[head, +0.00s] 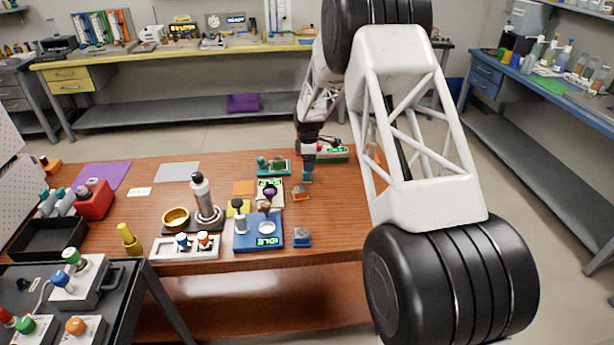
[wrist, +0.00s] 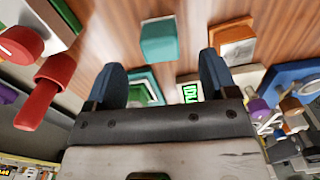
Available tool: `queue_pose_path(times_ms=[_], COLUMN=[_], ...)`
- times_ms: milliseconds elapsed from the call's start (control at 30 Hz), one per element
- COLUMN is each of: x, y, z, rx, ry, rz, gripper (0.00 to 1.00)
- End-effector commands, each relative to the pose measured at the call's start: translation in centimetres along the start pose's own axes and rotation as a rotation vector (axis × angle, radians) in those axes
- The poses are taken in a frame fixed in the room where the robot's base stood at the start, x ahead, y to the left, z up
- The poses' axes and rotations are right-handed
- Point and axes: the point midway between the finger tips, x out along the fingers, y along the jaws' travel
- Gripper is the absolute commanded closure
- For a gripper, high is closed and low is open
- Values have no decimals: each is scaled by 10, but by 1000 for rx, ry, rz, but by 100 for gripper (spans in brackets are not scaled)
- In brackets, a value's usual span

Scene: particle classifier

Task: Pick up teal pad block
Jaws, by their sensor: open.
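The teal pad block (wrist: 158,42) stands on the wooden table in the wrist view, a little beyond the tips of my gripper and between the lines of its two fingers. It also shows in the head view (head: 307,177), directly below my gripper (head: 308,160). In the wrist view my gripper (wrist: 162,72) is open, with its two dark blue fingers apart and nothing between them. The fingers look clear of the block. The exact height gap is hard to tell.
An orange block (head: 300,194) with a grey top stands close by, and a similar blue block (head: 302,237) is nearer the front. A teal device (head: 266,167), a blue device (head: 244,240) and a red-handled device (wrist: 48,88) surround the spot. Bare wood lies right of the blocks.

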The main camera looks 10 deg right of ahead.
Motion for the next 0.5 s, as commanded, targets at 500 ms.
queue_pose_path(times_ms=[500], x=[17], y=[0], z=[0], rx=[0], ry=[0], rz=[0], gripper=[21])
